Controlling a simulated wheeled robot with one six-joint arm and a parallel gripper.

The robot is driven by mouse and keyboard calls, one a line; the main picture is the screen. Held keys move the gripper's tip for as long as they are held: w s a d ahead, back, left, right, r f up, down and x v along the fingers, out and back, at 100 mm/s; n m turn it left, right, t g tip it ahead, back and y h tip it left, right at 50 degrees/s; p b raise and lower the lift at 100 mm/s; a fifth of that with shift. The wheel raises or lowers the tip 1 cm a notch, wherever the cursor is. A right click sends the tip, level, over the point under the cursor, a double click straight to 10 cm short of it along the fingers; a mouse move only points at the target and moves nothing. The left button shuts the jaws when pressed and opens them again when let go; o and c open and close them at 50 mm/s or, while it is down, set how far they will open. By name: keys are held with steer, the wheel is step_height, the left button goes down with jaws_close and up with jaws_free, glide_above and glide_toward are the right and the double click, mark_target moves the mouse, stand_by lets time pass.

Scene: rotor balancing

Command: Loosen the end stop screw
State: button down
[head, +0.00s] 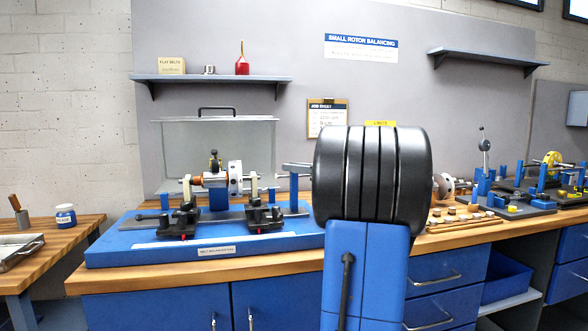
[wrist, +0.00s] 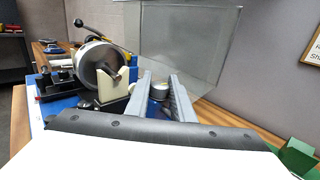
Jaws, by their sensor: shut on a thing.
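The balancing machine sits on a blue base (head: 200,252) on the bench, with a silver rotor (head: 235,178) on its shaft between two supports. In the wrist view the rotor (wrist: 98,66) is at left, with a cream support (wrist: 116,88) in front of it. My gripper (wrist: 160,92) is at the shaft-end side of the machine, its two grey fingers on either side of a small round silver piece (wrist: 158,90), which I take to be the end stop screw. The fingers hide its sides.
A clear cover (wrist: 185,45) stands behind the machine, close to my fingers. A black-knobbed lever (wrist: 95,30) rises beyond the rotor. A green box (wrist: 298,158) is at lower right. A tray of small weights (head: 465,217) lies on the bench to the right.

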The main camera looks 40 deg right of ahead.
steer(key=c, duration=1.5)
jaws_free()
steer(key=shift+c, duration=0.2)
steer(key=v, duration=1.7)
steer(key=shift+s, duration=0.25)
